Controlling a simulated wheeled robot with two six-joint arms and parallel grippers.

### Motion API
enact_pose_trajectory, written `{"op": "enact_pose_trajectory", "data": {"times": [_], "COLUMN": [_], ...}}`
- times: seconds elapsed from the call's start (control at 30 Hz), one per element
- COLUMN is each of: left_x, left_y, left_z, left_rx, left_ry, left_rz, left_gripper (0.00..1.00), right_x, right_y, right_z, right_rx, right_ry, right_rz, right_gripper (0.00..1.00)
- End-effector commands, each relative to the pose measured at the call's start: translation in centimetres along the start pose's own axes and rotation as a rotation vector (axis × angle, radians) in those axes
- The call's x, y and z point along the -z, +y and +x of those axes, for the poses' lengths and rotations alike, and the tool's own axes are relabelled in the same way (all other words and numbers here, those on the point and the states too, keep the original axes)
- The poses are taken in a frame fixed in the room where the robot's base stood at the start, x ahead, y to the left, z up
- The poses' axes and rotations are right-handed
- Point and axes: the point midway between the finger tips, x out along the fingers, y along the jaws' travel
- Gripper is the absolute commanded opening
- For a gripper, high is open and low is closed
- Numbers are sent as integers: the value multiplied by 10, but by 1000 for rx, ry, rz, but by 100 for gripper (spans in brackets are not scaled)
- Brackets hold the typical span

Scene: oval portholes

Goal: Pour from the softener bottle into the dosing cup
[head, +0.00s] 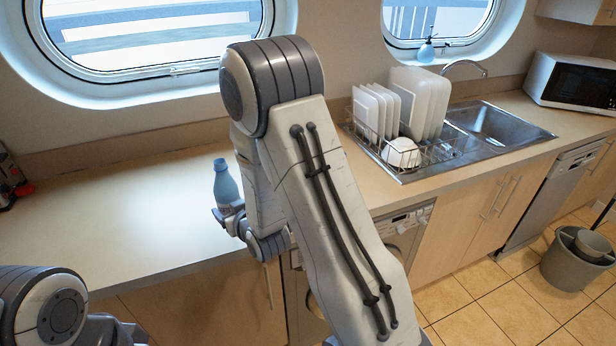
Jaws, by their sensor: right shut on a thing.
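A light blue bottle with a darker blue cap, the softener bottle (226,184), stands upright above the counter's front part, left of my right arm. My right gripper (229,212) is shut on its lower part. I cannot tell whether the bottle's base touches the counter. I do not see the dosing cup; my large right arm covers part of the counter. Part of my left arm shows at the lower left, but its gripper is out of view.
Right of my arm are a dish rack (436,153) with plates and a bowl, a steel sink (500,128) and a microwave (575,84). A blue soap dispenser (426,51) stands on the right porthole's sill.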

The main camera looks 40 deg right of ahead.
Motion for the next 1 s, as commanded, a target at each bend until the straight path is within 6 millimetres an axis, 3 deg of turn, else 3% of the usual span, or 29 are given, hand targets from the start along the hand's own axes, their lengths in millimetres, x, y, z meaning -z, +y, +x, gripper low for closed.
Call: {"op": "enact_pose_trajectory", "data": {"times": [0.27,0.6,0.8,1.0], "left_x": [-2,-4,-6,-6], "left_y": [-2,-6,-8,-8], "left_z": [30,82,103,112], "left_rx": [0,0,0,0], "left_ry": [0,0,0,0], "left_rz": [0,0,0,0], "left_gripper": [50,50,50,50], "right_x": [-10,-26,-31,-33], "right_y": [36,128,176,201], "right_z": [27,63,71,72], "right_rx": [-61,-200,-270,-304], "right_ry": [10,11,10,7], "right_rz": [31,89,115,126], "right_gripper": [0,0,0,0]}}
